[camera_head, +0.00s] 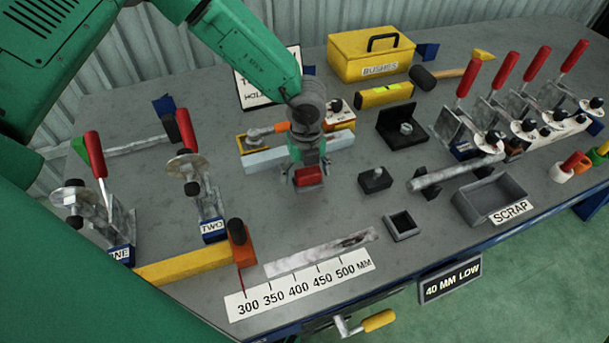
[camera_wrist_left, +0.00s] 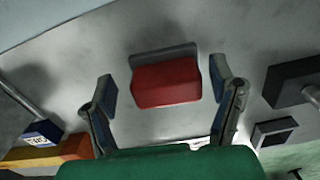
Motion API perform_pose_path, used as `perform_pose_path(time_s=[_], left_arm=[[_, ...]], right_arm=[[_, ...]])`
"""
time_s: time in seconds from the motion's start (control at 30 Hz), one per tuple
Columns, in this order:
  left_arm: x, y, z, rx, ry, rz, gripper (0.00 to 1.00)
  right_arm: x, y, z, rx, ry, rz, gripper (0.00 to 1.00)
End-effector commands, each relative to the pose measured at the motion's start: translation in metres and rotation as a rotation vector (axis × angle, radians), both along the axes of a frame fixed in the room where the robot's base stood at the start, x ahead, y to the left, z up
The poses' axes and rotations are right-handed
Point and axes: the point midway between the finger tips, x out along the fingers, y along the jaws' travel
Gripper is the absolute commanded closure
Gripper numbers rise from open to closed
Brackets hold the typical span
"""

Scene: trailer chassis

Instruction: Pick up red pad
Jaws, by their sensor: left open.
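The red pad (camera_head: 309,176) lies on the grey bench below my left gripper (camera_head: 307,170), which partly hides it in the head view. In the left wrist view the pad (camera_wrist_left: 167,84) has a red block face with a grey backing along its far side. My left gripper (camera_wrist_left: 163,86) is open, with one finger on each side of the pad. Gaps show between both fingers and the pad, so they appear apart from it. My right gripper is in neither view.
A pale bar (camera_head: 268,158) lies just behind the pad. A black block (camera_head: 375,180) sits to the right, and clamp TWO (camera_head: 207,205) stands to the left. A millimetre scale (camera_head: 300,285) lies near the front edge.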

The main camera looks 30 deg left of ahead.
Motion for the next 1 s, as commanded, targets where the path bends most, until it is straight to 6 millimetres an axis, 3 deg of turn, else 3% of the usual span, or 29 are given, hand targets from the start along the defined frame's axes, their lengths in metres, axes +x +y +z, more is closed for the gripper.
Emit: perform_pose_path(time_s=[0.23,0.27,0.4,0.43,0.77,1.0], left_arm=[[0.000,0.002,-0.004,-0.004,-0.002,-0.002,0.22],[0.000,0.003,-0.004,-0.005,-0.002,-0.001,0.26],[0.000,0.006,-0.005,-0.009,-0.001,0.000,0.75],[0.000,0.006,-0.005,-0.009,-0.001,0.000,0.81],[0.000,0.005,-0.002,-0.002,0.002,0.000,0.81],[0.001,0.003,0.040,-0.004,-0.003,-0.001,0.81]], right_arm=[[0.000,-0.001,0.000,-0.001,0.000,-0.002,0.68],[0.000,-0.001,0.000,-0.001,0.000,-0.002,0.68],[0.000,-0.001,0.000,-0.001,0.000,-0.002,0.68],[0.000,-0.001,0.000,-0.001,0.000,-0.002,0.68],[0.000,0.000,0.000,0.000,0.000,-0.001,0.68],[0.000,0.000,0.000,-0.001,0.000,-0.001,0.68]])
